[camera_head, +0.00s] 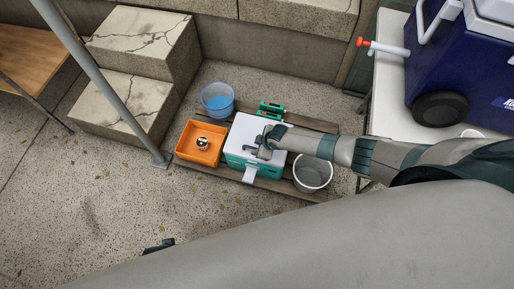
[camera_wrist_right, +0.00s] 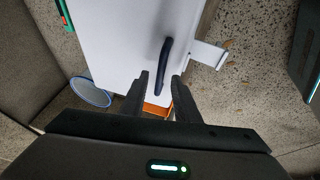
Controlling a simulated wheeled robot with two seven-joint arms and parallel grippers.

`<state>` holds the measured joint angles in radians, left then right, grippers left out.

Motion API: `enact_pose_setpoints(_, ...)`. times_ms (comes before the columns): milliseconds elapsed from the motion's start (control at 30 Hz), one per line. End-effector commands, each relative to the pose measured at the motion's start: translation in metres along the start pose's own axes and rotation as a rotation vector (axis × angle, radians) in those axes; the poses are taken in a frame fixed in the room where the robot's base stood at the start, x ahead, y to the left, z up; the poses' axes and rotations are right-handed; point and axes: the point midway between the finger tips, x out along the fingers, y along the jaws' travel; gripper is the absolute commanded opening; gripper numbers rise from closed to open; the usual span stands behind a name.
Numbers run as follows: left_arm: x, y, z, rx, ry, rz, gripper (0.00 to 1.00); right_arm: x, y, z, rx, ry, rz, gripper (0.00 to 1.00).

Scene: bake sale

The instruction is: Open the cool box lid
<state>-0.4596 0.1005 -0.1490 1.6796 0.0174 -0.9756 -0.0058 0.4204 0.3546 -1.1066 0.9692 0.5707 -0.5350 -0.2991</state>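The cool box (camera_head: 240,158) has a green body and a flat white lid (camera_head: 243,131). It stands on a wooden pallet, and the lid lies flat on it. A white latch (camera_head: 249,174) sticks out at the front; it also shows in the right wrist view (camera_wrist_right: 208,55). A dark bar handle (camera_wrist_right: 164,65) stands on the lid. My right gripper (camera_head: 260,152) is over the lid. In the wrist view its fingertips (camera_wrist_right: 160,75) are apart, with the handle's near end between them; contact is unclear. A dark piece, apparently my left gripper (camera_head: 158,246), is mostly hidden.
An orange crate (camera_head: 185,154) with a small round item is left of the cool box. A blue-filled bucket (camera_head: 217,98) stands behind left, a grey bucket (camera_head: 313,173) right. A larger blue cooler (camera_head: 463,75) sits on a white table. Stone steps (camera_head: 125,100) are left.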

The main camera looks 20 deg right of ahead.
Motion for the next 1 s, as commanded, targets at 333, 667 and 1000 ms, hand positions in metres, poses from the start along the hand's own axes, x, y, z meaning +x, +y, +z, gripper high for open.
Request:
enact_pose_setpoints(333, -0.0044, 0.0003, -0.0025, 0.000, 0.001, 0.000, 0.31, 0.0038, 0.0002, 0.0001, 0.000, 0.000, 0.000, 0.29)
enact_pose_setpoints(667, -0.0041, 0.0003, -0.0028, 0.001, 0.002, 0.000, 0.31, 0.0037, 0.0003, 0.0000, 0.000, 0.000, 0.001, 0.00)
enact_pose_setpoints(1000, -0.0040, 0.0002, -0.0022, 0.001, -0.005, 0.000, 0.31, 0.0024, 0.0037, -0.0005, 0.006, -0.001, -0.010, 0.00)
